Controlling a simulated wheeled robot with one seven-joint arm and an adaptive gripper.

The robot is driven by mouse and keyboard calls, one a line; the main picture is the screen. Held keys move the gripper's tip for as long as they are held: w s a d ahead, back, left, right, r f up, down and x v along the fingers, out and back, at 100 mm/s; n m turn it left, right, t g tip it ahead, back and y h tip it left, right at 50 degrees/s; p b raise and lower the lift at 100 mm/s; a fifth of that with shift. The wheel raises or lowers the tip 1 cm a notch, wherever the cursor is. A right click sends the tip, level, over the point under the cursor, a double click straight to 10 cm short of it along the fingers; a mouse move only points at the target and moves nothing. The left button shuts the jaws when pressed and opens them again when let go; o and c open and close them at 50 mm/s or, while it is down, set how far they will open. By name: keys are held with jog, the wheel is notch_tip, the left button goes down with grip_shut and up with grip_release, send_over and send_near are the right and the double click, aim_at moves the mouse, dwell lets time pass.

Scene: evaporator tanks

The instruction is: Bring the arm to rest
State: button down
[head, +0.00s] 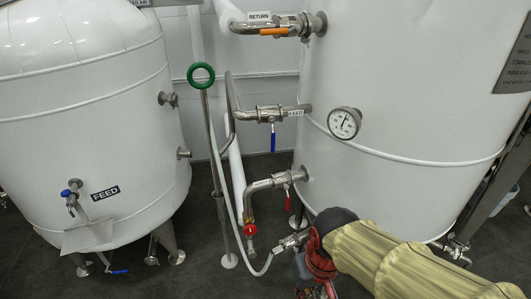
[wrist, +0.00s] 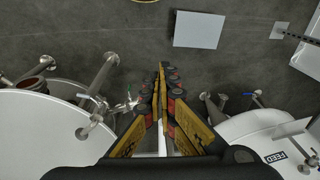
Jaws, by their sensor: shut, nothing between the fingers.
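My gripper shows in the wrist view (wrist: 162,75), its yellow and black fingers closed together at the tips with nothing between them. It points over open grey floor between the two white tanks. In the head view my arm, in a beige sleeve, reaches in from the lower right to a dark joint in front of the right tank (head: 400,100). Red parts below that joint run to the bottom edge, and the fingertips cannot be made out there.
The left tank (head: 90,120) carries a FEED label and a blue-handled valve (head: 70,193). Between the tanks stand a green handwheel (head: 201,73), a blue-handled feed valve (head: 272,137), a red-handled valve (head: 289,193) and a hose (head: 262,266). A gauge (head: 344,123) juts from the right tank.

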jog(key=s+d+r+m+t, duration=0.2)
jog(key=d+r+t, duration=0.2)
jog(key=d+r, duration=0.6)
jog(key=shift+s+r+m+t+h, duration=0.2)
jog(key=shift+s+m+t+h, duration=0.1)
jog(key=shift+m+h, duration=0.1)
jog(key=c, duration=2.6)
grip_release()
